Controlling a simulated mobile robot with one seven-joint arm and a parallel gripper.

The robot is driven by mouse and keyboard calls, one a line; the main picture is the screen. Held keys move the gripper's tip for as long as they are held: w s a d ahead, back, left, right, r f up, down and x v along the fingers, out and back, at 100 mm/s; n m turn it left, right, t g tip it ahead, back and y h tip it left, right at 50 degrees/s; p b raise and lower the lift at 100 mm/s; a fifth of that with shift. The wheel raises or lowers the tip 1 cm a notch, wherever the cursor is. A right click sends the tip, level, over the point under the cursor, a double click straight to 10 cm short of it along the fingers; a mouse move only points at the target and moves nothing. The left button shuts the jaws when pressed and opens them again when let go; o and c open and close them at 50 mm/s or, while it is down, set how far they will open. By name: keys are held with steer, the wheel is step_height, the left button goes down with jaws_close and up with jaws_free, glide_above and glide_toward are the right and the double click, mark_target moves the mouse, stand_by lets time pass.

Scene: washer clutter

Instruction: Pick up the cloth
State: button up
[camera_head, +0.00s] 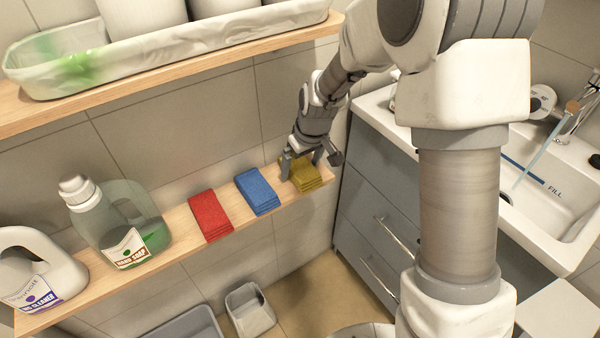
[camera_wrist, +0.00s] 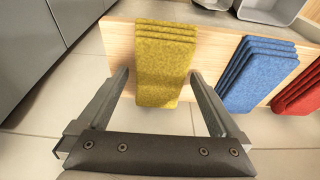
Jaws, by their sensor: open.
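A folded yellow cloth (camera_head: 304,176) lies at the right end of a wooden shelf (camera_head: 180,232), near the wall. In the wrist view the yellow cloth (camera_wrist: 163,62) hangs a little over the shelf edge and its lower end shows between the fingers. My gripper (camera_head: 303,160) is over the yellow cloth, with its fingers apart. The wrist view shows my gripper (camera_wrist: 160,88) open, one finger to each side of the cloth and no clear contact. A folded blue cloth (camera_head: 257,190) and a folded red cloth (camera_head: 210,215) lie in a row to the left.
A hand soap bottle (camera_head: 115,225) and a cleaner bottle (camera_head: 40,275) stand left on the same shelf. An upper shelf (camera_head: 185,68) with a white tray (camera_head: 190,45) is above. A grey cabinet (camera_head: 375,220) with a sink (camera_head: 545,190) stands right. Bins (camera_head: 250,310) are below.

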mark_target(305, 167)
steer(key=c, duration=1.2)
steer(key=shift+r, duration=0.1)
steer(key=shift+r+p, duration=0.3)
steer(key=shift+r, duration=0.25)
steer(key=v, duration=0.1)
steer(key=p+v, duration=0.1)
steer(key=v, duration=0.1)
steer(key=shift+w+d+r, duration=0.2)
steer(key=shift+d+r, duration=0.05)
steer(key=shift+r, duration=0.2)
steer(key=s+d+r+p, duration=0.1)
steer(key=d+r, duration=0.1)
steer(key=d, duration=0.1)
steer(key=s+d+r, duration=0.1)
steer(key=d+r, duration=0.1)
steer(key=d, duration=0.1)
steer(key=s+d+r+p, duration=0.1)
steer(key=d+r, duration=0.1)
steer(key=d, duration=0.2)
steer(key=shift+s+p, duration=0.35)
steer(key=shift+s, duration=0.05)
